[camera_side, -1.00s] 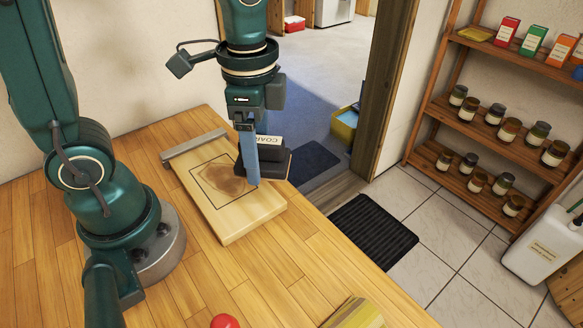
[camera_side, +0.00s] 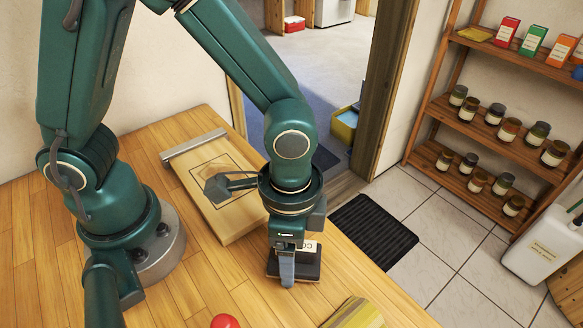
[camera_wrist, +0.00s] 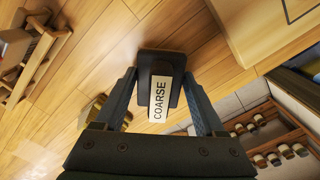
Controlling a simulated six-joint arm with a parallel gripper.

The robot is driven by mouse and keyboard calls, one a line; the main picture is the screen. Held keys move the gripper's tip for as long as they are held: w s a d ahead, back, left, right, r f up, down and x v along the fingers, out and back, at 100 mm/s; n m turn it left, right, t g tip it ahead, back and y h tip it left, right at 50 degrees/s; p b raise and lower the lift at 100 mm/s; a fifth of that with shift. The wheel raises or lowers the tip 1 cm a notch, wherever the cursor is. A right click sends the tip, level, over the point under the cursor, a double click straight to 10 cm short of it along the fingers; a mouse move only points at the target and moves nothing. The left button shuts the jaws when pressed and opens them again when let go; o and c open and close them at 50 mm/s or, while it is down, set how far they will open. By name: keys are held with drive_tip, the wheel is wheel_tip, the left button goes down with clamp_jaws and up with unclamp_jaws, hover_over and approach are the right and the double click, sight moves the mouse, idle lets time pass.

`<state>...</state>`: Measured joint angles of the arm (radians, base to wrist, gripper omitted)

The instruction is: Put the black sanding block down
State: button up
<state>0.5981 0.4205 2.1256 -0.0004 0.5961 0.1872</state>
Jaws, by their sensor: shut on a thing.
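The black sanding block (camera_side: 306,264) has a white label that reads COARSE in the wrist view (camera_wrist: 160,98). My gripper (camera_side: 287,272) is shut on it, with one finger on each side of the block in the wrist view (camera_wrist: 160,100). The block is over the bare wooden worktop, to the right of and nearer than the wooden board. I cannot tell whether its underside touches the worktop.
The wooden board (camera_side: 232,222) with a dark outlined patch lies behind and left of the block. A yellowish block (camera_side: 355,314) and a red round thing (camera_side: 224,321) are at the front edge. The worktop (camera_side: 190,290) is clear between them and the board.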

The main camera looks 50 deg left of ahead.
drive_tip(key=shift+f, duration=0.5)
drive_tip(key=shift+a+f, duration=0.1)
drive_tip(key=shift+f, duration=0.55)
drive_tip(key=o, duration=1.6)
drive_tip(key=shift+c, duration=0.2)
wheel_tip(320, 180, up, 12)
drive_tip(key=shift+r, duration=0.75)
drive_tip(key=s+a+r+n+t, duration=0.2)
drive_tip(key=a+n+t, duration=0.3)
drive_tip(key=a+n, duration=0.4)
drive_tip(key=shift+a+r+t, duration=0.3)
drive_tip(key=shift+a+r, duration=0.35)
drive_tip(key=shift+a, duration=1.25)
